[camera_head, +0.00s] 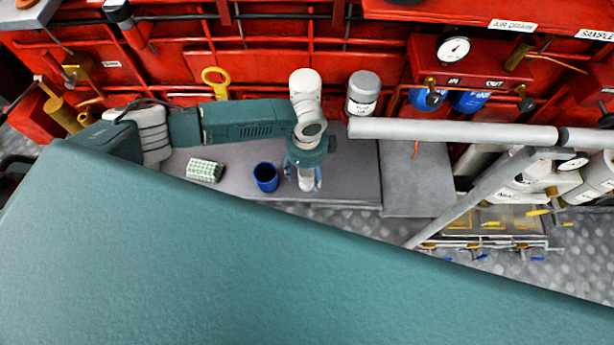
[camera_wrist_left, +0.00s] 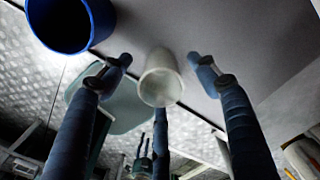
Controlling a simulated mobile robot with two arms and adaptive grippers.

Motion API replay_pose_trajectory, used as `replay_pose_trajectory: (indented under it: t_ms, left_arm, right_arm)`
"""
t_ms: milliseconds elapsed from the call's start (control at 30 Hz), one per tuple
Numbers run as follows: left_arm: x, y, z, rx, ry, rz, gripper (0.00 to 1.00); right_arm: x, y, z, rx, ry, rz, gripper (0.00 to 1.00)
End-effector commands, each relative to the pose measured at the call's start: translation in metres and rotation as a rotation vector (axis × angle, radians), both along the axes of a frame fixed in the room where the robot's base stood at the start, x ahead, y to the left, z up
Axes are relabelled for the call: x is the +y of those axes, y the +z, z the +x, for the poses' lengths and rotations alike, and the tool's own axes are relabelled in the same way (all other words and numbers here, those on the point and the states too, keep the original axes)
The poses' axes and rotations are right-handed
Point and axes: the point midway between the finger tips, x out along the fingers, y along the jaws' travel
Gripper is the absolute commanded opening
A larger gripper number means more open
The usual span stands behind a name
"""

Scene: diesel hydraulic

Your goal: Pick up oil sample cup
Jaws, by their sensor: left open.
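A small whitish, translucent cup, seemingly the oil sample cup (camera_wrist_left: 161,80), stands on the grey bench (camera_head: 340,165). In the head view this cup (camera_head: 306,182) shows just under my left gripper (camera_head: 303,176), partly hidden by it. In the left wrist view, the fingers of my left gripper (camera_wrist_left: 160,68) are spread on both sides of the cup, with a third finger below it in the picture. Gaps show between the side fingers and the cup; contact with the third finger cannot be told.
A blue cup (camera_head: 266,177) stands close left of the gripper and also shows in the left wrist view (camera_wrist_left: 62,22). A green-white checked item (camera_head: 205,170) lies farther left. A grey-lidded jar (camera_head: 363,93) stands behind, by the red wall (camera_head: 270,60).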

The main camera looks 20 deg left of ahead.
Motion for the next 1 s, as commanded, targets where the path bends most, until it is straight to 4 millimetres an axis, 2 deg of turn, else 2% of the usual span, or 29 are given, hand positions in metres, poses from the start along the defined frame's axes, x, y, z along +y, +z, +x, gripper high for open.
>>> replay_pose_trajectory:
  t_ms: [133, 367, 500, 600, 1000]
  left_arm:
    - [-0.0012, -0.0127, -0.0009, 0.001, -0.001, -0.001, 0.61]
    - [-0.0010, -0.0139, -0.0006, 0.000, -0.001, -0.001, 0.61]
    - [-0.0010, -0.0136, -0.0005, 0.000, -0.001, -0.001, 0.33]
    - [-0.0010, -0.0135, -0.0005, 0.000, -0.001, -0.001, 0.16]
    - [-0.0013, -0.0115, -0.0001, -0.001, -0.001, -0.002, 0.16]
  right_arm:
    - [-0.0002, 0.0007, -0.0001, 0.000, -0.001, 0.000, 0.40]
    - [-0.0002, 0.0005, -0.0001, 0.000, -0.001, 0.000, 0.40]
    - [-0.0001, 0.0004, -0.0001, 0.000, -0.001, 0.000, 0.40]
    - [0.0000, 0.0005, -0.0001, 0.000, -0.001, 0.000, 0.40]
    - [0.0025, 0.0005, -0.0002, 0.001, -0.002, 0.003, 0.40]
